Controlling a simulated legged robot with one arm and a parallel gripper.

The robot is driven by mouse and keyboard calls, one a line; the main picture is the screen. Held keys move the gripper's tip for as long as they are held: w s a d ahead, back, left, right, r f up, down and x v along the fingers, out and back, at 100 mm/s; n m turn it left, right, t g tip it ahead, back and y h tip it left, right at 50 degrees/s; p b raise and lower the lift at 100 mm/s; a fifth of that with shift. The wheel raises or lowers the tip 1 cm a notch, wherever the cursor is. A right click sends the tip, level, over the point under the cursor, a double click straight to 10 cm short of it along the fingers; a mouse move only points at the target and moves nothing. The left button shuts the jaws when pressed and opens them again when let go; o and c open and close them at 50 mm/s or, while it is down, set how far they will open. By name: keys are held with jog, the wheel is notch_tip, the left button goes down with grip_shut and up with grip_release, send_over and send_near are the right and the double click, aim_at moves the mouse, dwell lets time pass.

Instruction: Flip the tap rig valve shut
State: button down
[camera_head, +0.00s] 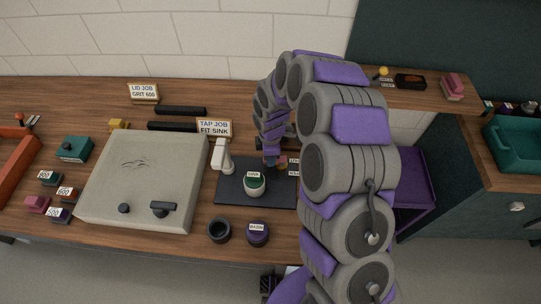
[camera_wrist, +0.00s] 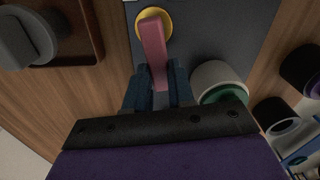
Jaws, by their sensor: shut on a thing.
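The tap rig sits on a dark mat (camera_head: 230,189) on the wooden bench. Its valve has a pink lever (camera_wrist: 153,48) on a round yellow base (camera_wrist: 141,22). In the wrist view the lever runs from the base down between the fingers. My gripper (camera_wrist: 158,84) is shut on the lever's near end. In the head view my gripper (camera_head: 271,160) reaches down at the mat's back right, and the valve (camera_head: 283,162) shows only in part beside it.
A white cup with a green inside (camera_head: 254,184) stands on the mat, close to my gripper. A dark ring (camera_head: 219,231) and a purple-dark jar (camera_head: 258,233) stand at the front edge. A raised wooden shelf (camera_head: 425,93) is at right.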

jog(key=shift+w+r+m+p, duration=0.1)
jog(key=shift+w+m+p, duration=0.3)
jog(key=shift+m, duration=0.6)
jog(key=shift+w, duration=0.15)
jog(key=c, duration=1)
grip_release()
jog(key=shift+o, duration=0.2)
notch_tip(320, 180, up, 17)
jog(key=p, duration=0.1)
jog(key=shift+r, duration=0.1)
